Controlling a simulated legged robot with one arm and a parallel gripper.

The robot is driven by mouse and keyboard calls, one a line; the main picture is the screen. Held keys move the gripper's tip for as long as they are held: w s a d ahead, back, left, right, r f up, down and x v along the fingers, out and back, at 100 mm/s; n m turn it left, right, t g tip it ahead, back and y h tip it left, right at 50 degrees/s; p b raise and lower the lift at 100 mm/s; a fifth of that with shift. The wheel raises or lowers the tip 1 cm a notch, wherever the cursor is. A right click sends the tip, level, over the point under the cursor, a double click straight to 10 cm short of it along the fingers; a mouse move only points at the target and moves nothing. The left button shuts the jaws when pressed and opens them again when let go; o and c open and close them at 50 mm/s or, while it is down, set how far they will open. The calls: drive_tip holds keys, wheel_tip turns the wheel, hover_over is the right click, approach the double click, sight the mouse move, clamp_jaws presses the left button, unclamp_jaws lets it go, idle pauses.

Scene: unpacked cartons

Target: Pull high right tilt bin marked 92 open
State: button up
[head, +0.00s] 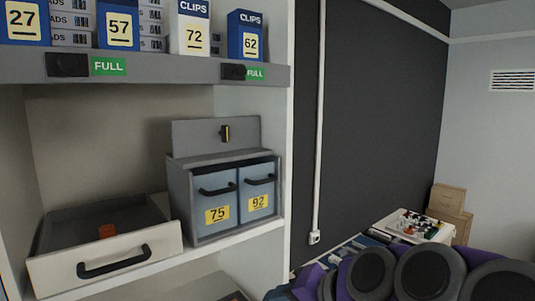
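The tilt bin marked 92 (257,213) is the right one of two blue-grey bins in a grey housing (206,234) on the shelf. It has a yellow label and a black bar handle (260,181) near its top. Its front looks upright, with a dark gap above it. The bin marked 75 (204,201) is beside it on the left, with a similar handle. Purple and dark grey round parts of my arm show at the bottom right. My gripper does not show.
A pulled-out drawer (55,268) with a black handle and something orange inside sits left of the bins. The upper shelf (150,68) holds several numbered boxes. A white upright (257,115) borders the shelf on the right. Beyond are a table with small items and cartons (448,198).

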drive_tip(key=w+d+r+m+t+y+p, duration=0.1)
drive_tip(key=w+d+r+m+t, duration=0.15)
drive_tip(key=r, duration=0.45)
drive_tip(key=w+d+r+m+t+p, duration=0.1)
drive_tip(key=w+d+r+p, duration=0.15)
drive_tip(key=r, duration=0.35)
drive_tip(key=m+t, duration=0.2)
approach(267, 182)
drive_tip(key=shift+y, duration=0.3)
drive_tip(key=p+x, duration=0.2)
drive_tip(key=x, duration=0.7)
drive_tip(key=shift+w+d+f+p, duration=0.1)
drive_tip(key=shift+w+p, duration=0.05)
drive_tip(key=shift+p, duration=0.2)
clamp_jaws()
